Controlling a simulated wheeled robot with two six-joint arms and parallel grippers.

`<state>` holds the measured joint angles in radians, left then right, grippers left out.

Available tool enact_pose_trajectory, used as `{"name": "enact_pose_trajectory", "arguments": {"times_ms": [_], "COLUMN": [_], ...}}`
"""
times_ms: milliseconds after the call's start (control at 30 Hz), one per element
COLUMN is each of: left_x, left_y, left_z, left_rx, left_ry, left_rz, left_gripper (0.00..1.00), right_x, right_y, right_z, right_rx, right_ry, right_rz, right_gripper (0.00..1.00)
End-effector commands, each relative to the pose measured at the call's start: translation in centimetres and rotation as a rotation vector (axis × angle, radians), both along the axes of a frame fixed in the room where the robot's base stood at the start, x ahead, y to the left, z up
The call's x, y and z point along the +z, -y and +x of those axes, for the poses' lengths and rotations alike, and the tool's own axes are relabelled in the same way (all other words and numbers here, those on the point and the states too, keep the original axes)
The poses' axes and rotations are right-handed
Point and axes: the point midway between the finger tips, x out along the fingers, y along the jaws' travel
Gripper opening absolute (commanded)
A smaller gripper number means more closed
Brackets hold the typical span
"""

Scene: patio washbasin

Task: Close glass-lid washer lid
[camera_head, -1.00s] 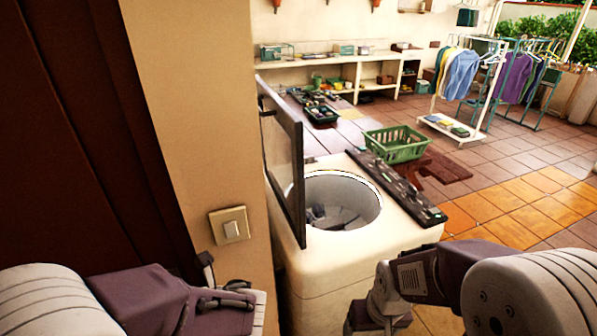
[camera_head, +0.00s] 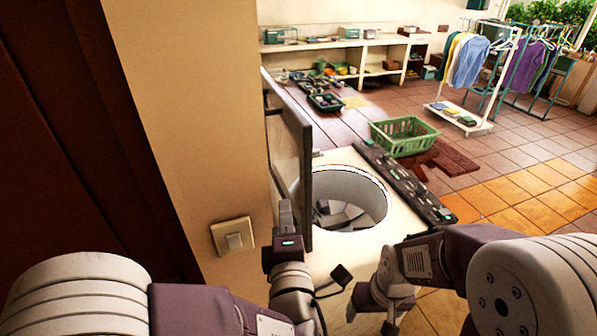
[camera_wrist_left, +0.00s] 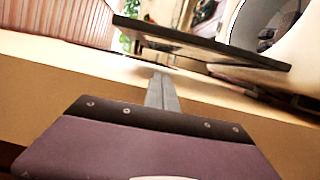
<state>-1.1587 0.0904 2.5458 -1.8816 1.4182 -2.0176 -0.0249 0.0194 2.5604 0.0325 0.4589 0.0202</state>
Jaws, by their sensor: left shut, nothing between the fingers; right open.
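The washer (camera_head: 335,250) is a white top-loader with its round drum opening uncovered. Its dark-framed glass lid (camera_head: 293,140) stands upright along the left side of the opening, next to the wall. My left gripper (camera_head: 284,208) is shut and empty, pointing away from me, close to the lower near edge of the lid on its wall side. In the left wrist view its closed fingers (camera_wrist_left: 162,92) point toward the lid (camera_wrist_left: 200,42), with a gap visible between them. My right gripper (camera_head: 385,305) is open in front of the washer; its fingertips are hard to make out.
A beige wall with a light switch (camera_head: 233,236) stands close on the left. The control panel (camera_head: 405,184) runs along the washer's right side. A green basket (camera_head: 404,137) sits on the floor behind.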

Motion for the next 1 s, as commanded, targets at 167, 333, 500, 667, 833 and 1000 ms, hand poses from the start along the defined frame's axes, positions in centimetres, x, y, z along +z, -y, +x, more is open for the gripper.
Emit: {"name": "enact_pose_trajectory", "arguments": {"times_ms": [167,333,500,667,833,1000], "left_x": [0.8,0.3,0.4,0.5,0.3,0.2], "left_y": [-0.5,-0.8,-0.6,2.0,2.9,3.0], "left_z": [2.7,6.5,9.8,10.3,10.6,10.6], "left_rx": [0.009,0.008,0.004,0.000,0.002,0.003], "left_ry": [-0.008,-0.005,-0.005,-0.005,-0.005,-0.005], "left_rz": [0.005,0.000,0.000,-0.002,-0.001,-0.001], "left_gripper": [0.00,0.00,0.00,0.00,0.00,0.00], "right_x": [4.2,5.0,6.2,7.3,7.5,7.5], "right_y": [0.0,0.0,0.0,0.0,0.0,0.0], "right_z": [0.0,0.0,0.0,0.0,0.0,0.0], "right_rx": [0.000,0.000,0.000,0.000,0.000,0.000], "right_ry": [0.002,0.001,0.001,0.001,0.001,0.001], "right_rz": [0.000,0.000,0.000,0.000,0.000,0.000], "right_gripper": [0.80,0.80,0.80,0.80,0.80,0.80]}}
